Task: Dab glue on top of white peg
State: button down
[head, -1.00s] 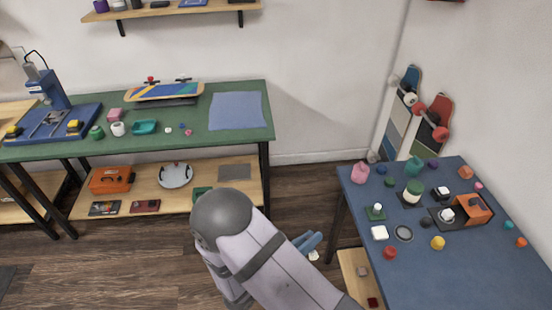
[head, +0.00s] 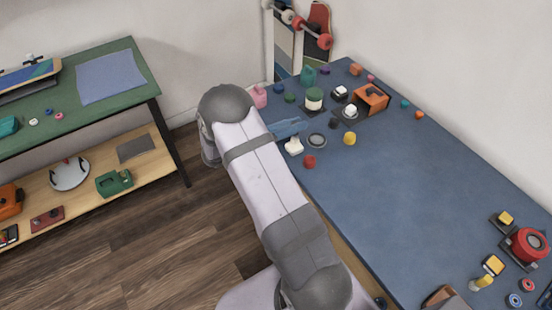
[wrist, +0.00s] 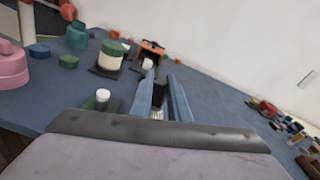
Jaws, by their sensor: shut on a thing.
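The white peg (wrist: 102,96) stands upright on a dark green base (wrist: 97,105) in the wrist view, left of my fingers and apart from them. In the head view my gripper and arm hide it. My gripper (wrist: 158,88) has blue fingers, close together around a small pale thing (wrist: 157,113) seen only in part between them; I cannot tell its full shape. In the head view my gripper (head: 290,127) is over the left edge of the blue table. A white jar with a green lid (head: 313,98), perhaps the glue, stands beyond it and also shows in the wrist view (wrist: 111,56).
A white block (head: 293,146), a grey disc (head: 317,140), a red piece (head: 309,162) and a yellow piece (head: 349,138) are near my gripper. An orange holder (head: 371,97) stands farther right. The table's middle (head: 410,190) is clear.

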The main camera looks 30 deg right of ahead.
jog(key=w+d+r+m+h, duration=0.1)
jog(key=w+r+m, duration=0.2)
jog(key=w+r, duration=0.3)
notch_tip(320, 180, up, 6)
jog(key=shift+d+f+m+g, duration=0.2)
jog(key=shift+d+m+g, duration=0.1)
jog(key=shift+d+g, duration=0.1)
jog(key=shift+f, duration=0.1)
jog(key=shift+f, duration=2.4)
